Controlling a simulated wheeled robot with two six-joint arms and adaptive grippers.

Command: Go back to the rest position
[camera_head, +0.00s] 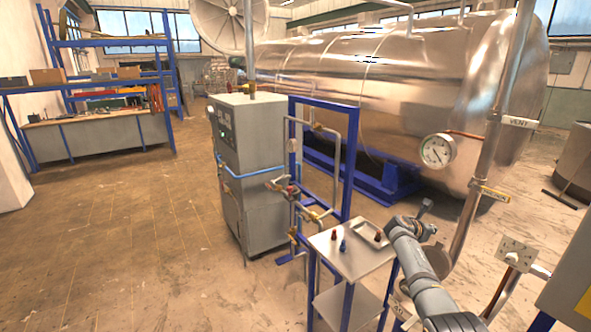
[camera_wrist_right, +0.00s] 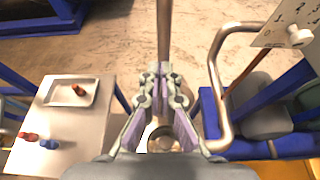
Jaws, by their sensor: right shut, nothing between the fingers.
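My right arm (camera_head: 416,263) comes in from the lower right in the head view, beside the small side table. My right gripper (camera_head: 426,205) is held in the air to the right of that table, near the vertical vent pipe. In the right wrist view the gripper (camera_wrist_right: 160,72) has its fingertips together with nothing between them. It is clear of the table and the parts on it. My left gripper is in neither view.
The small table (camera_head: 335,262) bears a shallow tray (camera_head: 362,232) with a brown-red part in it, plus a red part (camera_head: 334,234) and a blue part (camera_head: 343,245). The vent pipe (camera_head: 487,150), gauge (camera_head: 437,151) and large steel chamber (camera_head: 400,80) stand beyond. The floor at left is open.

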